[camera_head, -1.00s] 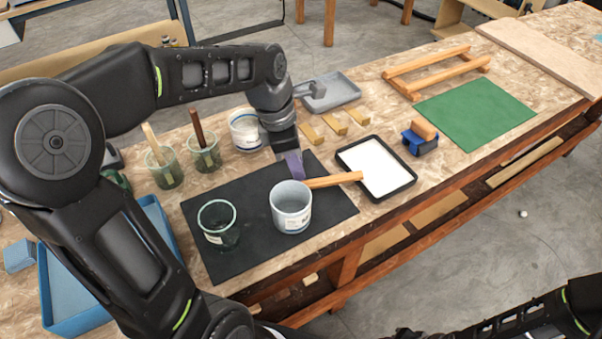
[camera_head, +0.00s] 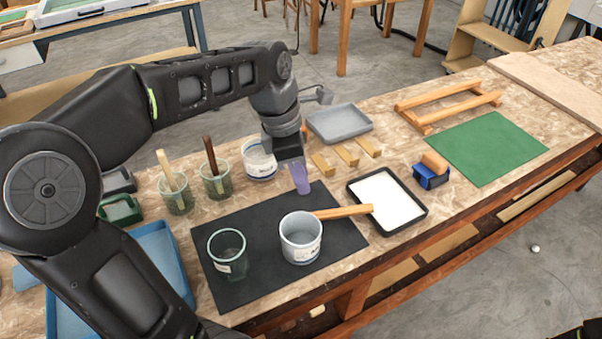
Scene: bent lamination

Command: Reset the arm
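My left arm comes in from the left and reaches over the workbench. My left gripper (camera_head: 300,179) points down above the back edge of the black mat (camera_head: 262,262). A narrow purple part shows at its tip; I cannot tell whether its fingers are apart or together. A dark green glass cup (camera_head: 228,266) stands on the mat to the left. Only a bit of my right arm shows at the bottom right corner; its gripper is out of the picture.
A black tray with a white sheet (camera_head: 424,217), a blue block tool (camera_head: 430,177), a green mat (camera_head: 520,142) and wooden rails (camera_head: 465,110) lie to the right. Glass cups (camera_head: 176,203), a white tub (camera_head: 259,171) and a grey tray (camera_head: 345,133) stand behind. A blue tray (camera_head: 183,255) lies left.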

